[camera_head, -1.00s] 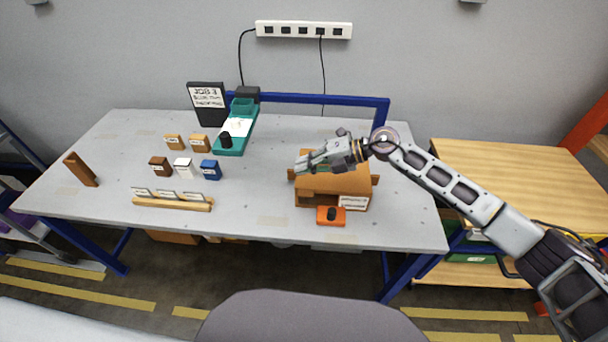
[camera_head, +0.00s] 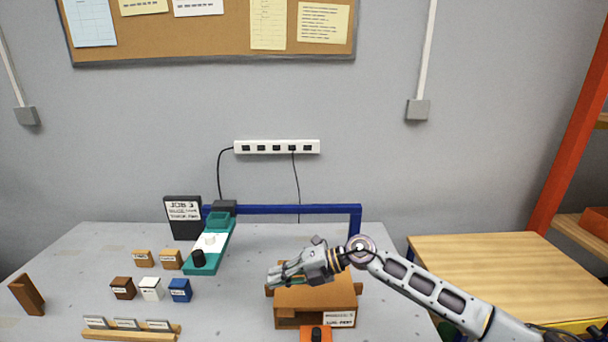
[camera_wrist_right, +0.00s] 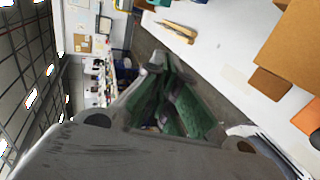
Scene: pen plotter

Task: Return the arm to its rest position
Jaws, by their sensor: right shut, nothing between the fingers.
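My right arm (camera_head: 425,288) comes in from the right in the head view. Its gripper (camera_head: 272,279) is shut and empty, above the left part of a brown wooden box (camera_head: 340,303) with a white label. In the wrist view the green-padded fingers (camera_wrist_right: 165,75) show close together, with the white table (camera_wrist_right: 222,62) beyond them. My left gripper is not in view.
A teal plotter (camera_head: 212,244) with a black knob stands at the back, beside a black job sign (camera_head: 183,217). Several small labelled blocks (camera_head: 151,289) stand left of the box. An orange block (camera_head: 316,334) sits before the box. The table between blocks and box is clear.

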